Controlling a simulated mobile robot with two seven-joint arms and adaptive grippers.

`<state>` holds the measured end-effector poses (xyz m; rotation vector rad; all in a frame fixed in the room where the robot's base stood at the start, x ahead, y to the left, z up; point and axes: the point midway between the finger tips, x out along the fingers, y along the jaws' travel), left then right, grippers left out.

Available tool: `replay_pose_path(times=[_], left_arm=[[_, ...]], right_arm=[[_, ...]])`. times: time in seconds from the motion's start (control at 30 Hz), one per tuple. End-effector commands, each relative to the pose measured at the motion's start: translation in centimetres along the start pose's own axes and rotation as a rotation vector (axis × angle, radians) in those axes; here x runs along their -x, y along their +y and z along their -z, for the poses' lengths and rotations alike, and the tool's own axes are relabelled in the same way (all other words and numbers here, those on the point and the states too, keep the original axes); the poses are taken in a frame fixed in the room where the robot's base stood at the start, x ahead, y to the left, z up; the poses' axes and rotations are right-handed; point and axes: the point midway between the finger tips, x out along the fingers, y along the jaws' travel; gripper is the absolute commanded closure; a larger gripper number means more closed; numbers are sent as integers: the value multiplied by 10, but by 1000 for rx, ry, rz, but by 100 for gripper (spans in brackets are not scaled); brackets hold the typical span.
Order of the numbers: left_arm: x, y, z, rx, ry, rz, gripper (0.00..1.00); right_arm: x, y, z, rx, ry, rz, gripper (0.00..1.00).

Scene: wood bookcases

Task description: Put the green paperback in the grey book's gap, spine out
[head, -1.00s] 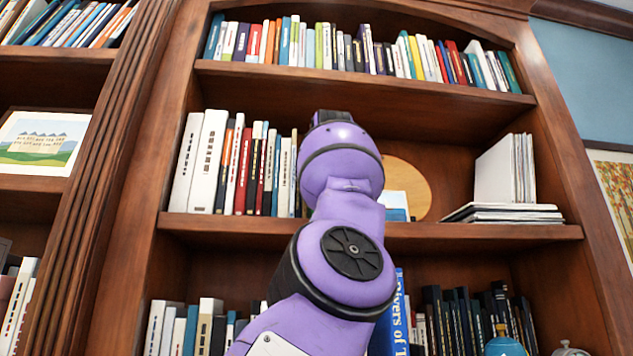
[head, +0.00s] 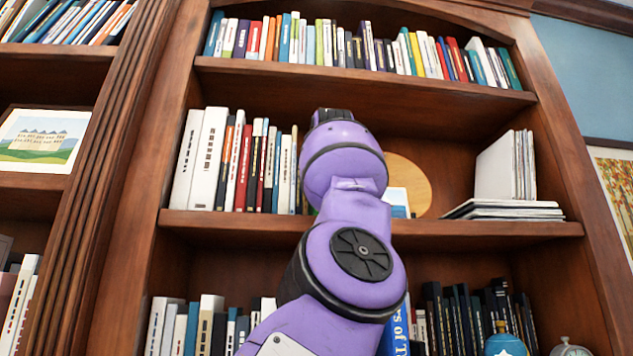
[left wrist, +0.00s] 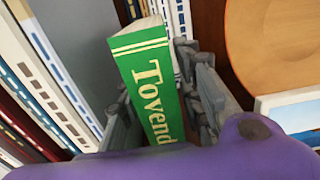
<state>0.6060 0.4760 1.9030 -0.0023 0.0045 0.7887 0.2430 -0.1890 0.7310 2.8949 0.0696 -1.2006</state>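The green paperback (left wrist: 146,80) shows in the left wrist view with its spine, lettered "Tovend", facing my camera. My left gripper (left wrist: 160,95) has one finger on each side of it. The fingers are close to its covers, but I cannot tell whether they press on it. The lower end of the spine is hidden behind my purple wrist. In the head view my left arm hides the gripper and nearly all of the book at the right end of the middle shelf's row. I cannot single out the grey book or its gap. My right gripper is not in view.
White and dark books (head: 240,165) stand left of my arm on the middle shelf (head: 480,232). A round wooden disc (head: 412,180) and a small picture (head: 398,200) stand to its right. White volumes (head: 505,172) stand farther right. Full book rows fill the shelves above and below.

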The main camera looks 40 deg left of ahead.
Motion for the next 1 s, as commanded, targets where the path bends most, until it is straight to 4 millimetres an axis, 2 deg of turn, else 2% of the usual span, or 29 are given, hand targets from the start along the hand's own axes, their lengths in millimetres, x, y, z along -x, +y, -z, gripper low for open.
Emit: replay_pose_path(times=[0.37, 0.53, 0.67, 1.0], left_arm=[[0, -1, 1, -1, 3, 0, 55], [12, -2, 0, 1, 0, 0, 55], [31, -2, 0, 3, -1, 2, 55], [99, -1, 0, 2, 0, 1, 55]], right_arm=[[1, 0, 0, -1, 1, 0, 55], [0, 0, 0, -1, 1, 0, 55], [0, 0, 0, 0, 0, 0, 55], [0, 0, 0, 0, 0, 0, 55]])
